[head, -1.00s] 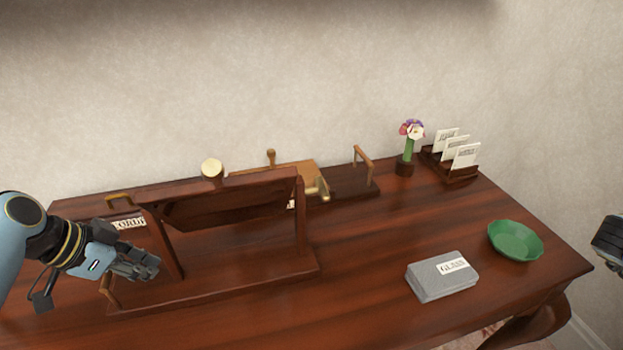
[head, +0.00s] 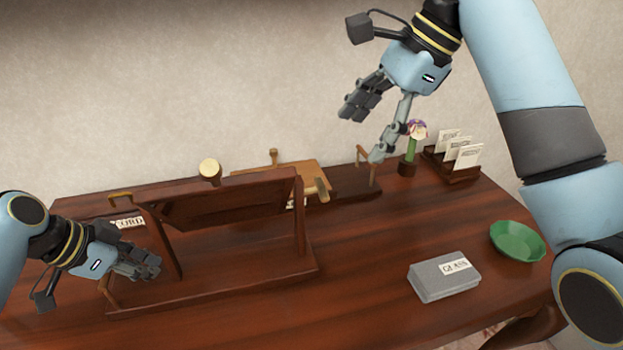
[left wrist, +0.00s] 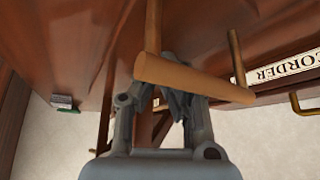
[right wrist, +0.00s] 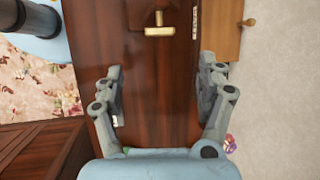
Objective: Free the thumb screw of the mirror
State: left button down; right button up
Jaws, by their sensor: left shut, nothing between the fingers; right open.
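The mirror (head: 300,225) stands on the desk as a dark wooden frame, its panel (head: 230,203) tilted between two posts. A brass T-shaped thumb screw (head: 321,189) juts out by the top of the right post; it also shows in the right wrist view (right wrist: 159,31). My right gripper (head: 362,135) is open and empty, above and to the right of the screw. My left gripper (head: 152,270) is shut and empty by the mirror's left post. In the left wrist view a wooden handle (left wrist: 195,78) partly covers its fingers (left wrist: 175,105); contact is unclear.
Behind the mirror are a long tray (head: 360,187) with end handles, a light wooden box (head: 290,175) and a cream knob (head: 209,168). To the right are a flower vase (head: 408,165), a card rack (head: 455,172), a grey block (head: 440,282) and a green bowl (head: 517,241).

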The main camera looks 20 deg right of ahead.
aim_at(315, 190)
jog(key=x, duration=1.1)
jog(key=shift+f, duration=0.3)
jog(key=shift+w, duration=0.1)
jog(key=c, duration=1.2)
jog(key=shift+o, duration=0.2)
